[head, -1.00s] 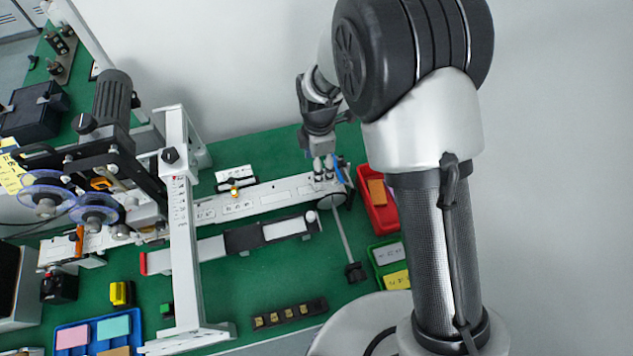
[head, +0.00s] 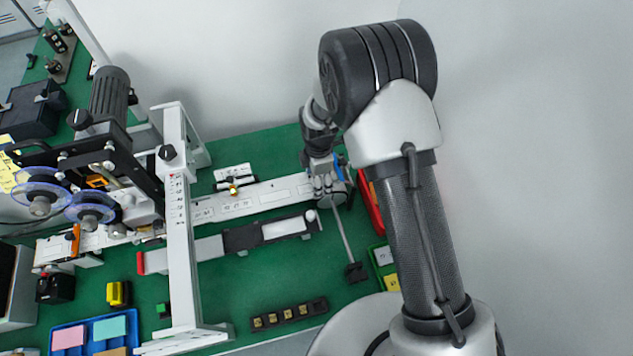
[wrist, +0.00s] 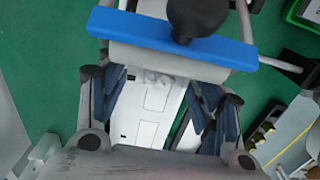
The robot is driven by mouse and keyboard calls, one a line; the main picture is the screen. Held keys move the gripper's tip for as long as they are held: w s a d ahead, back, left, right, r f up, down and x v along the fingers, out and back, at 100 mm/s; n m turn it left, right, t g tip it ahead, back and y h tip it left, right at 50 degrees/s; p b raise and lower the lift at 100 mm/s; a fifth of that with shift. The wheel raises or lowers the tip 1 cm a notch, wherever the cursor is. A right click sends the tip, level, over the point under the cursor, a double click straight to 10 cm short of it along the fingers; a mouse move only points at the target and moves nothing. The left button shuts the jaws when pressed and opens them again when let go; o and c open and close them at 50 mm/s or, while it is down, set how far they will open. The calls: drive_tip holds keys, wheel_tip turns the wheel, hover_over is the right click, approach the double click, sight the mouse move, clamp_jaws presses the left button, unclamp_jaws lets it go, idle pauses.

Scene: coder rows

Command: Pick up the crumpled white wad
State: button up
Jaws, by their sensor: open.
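A small crumpled whitish shape, likely the white wad (wrist: 157,79), shows in the wrist view on the white rail, partly covered by a grey and blue bar. It lies between the spread fingers of my gripper (wrist: 160,98), toward their far ends; I cannot tell whether they touch it. In the head view my gripper (head: 326,190) is low over the right end of the white rail (head: 262,196). It is open. The wad cannot be made out there.
The blue-edged bar (wrist: 170,36) with a black knob crosses close in front of my fingers. A red bin (head: 371,205) and a green bin (head: 381,258) stand to the right. A labelling machine with a white post (head: 181,230) stands left.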

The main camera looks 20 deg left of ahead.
drive_tip(key=shift+c, duration=0.2)
drive_tip(key=c, duration=0.8)
drive_tip(key=shift+r, duration=0.15)
